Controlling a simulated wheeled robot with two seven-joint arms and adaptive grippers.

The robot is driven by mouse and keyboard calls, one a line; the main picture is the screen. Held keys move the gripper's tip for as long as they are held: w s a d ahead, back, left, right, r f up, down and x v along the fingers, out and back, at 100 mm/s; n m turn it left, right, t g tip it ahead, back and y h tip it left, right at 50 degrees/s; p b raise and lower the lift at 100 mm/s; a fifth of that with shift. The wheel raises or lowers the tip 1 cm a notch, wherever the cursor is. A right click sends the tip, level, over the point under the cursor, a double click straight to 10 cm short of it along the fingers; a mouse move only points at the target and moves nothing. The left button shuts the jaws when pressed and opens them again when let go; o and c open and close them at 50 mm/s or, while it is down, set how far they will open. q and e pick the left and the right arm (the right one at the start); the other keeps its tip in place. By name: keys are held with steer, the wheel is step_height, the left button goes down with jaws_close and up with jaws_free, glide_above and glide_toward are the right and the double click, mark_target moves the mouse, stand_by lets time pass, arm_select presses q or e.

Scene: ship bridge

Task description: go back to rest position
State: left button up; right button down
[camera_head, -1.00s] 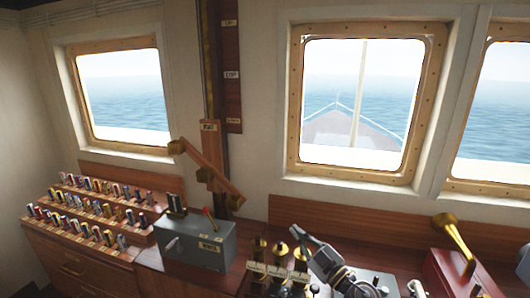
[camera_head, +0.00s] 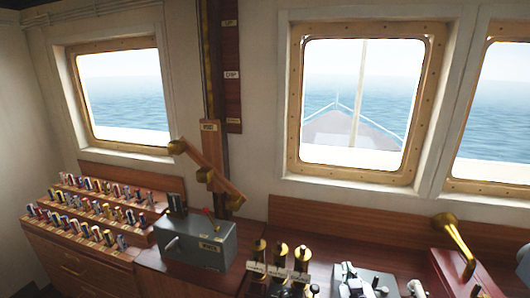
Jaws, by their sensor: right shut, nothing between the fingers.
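My left gripper is not in view.
Brass-topped levers (camera_head: 281,262) stand on the wooden console. A grey box (camera_head: 195,243) with a red-tipped lever is to their left, and a rack of several small coloured pegs (camera_head: 98,212) is further left. A brass lever (camera_head: 455,238) on a red box stands at right.

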steer(key=s+a+f+g+y, duration=0.1)
steer(key=s+f+g, duration=0.3)
steer(key=s, duration=0.3)
steer(key=s+a+f+n+g+y, duration=0.1)
steer(key=s+f+g, duration=0.2)
steer(key=s+f, duration=0.3)
steer(key=s+f+g+y, duration=0.1)
steer(key=s+f+g, duration=0.25)
steer(key=s, duration=0.55)
step_height(320, 180, down, 34)
steer(key=s+g+b, duration=0.1)
steer(key=s+g, duration=0.1)
steer(key=s, duration=0.1)
steer(key=s+d+f+b, duration=0.1)
steer(key=s+d+f, duration=0.1)
steer(key=s+f, duration=0.8)
steer(key=s+d+f+g, duration=0.1)
steer(key=s+f, duration=1)
steer(key=shift+s+d+n+b, duration=0.3)
steer(key=shift+s+d+b, duration=0.05)
steer(key=shift+s, duration=0.05)
